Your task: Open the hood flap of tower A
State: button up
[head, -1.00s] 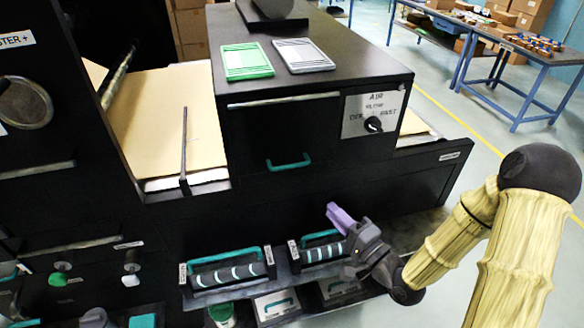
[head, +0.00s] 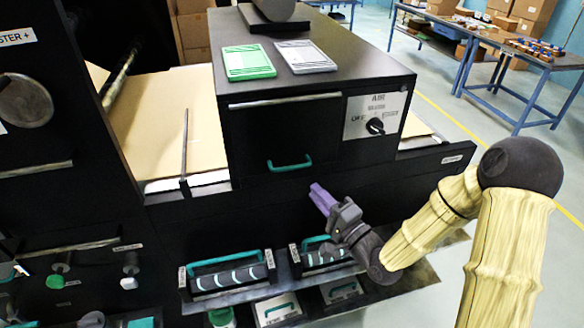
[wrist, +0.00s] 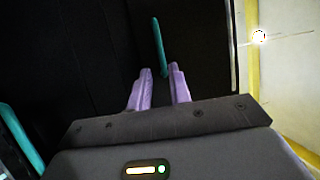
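The black box-shaped tower with the AIR panel has a front flap (head: 255,135) that hangs closed, with a teal handle (head: 289,164) low on it. No tower A label is legible in view. My gripper (head: 320,194) has purple fingers and is below and to the right of the handle, apart from it. In the wrist view the fingers (wrist: 159,86) stand apart with an empty gap, and the teal handle (wrist: 159,46) shows ahead of them.
Two rollers with teal handles (head: 228,272) sit in trays below my gripper. A green card (head: 248,62) and a grey card (head: 305,56) lie on the tower top. A switch panel (head: 374,115) is right of the flap. Kraft sheet (head: 155,110) lies left.

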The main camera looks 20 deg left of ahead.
aim_at(292, 168)
jog(key=p+x, duration=0.2)
jog(key=x, duration=0.8)
jog(key=shift+w+a+r, duration=0.1)
jog(key=shift+w+a, duration=0.15)
jog(key=shift+a, duration=0.05)
jog(key=shift+c, duration=0.4)
grip_shut()
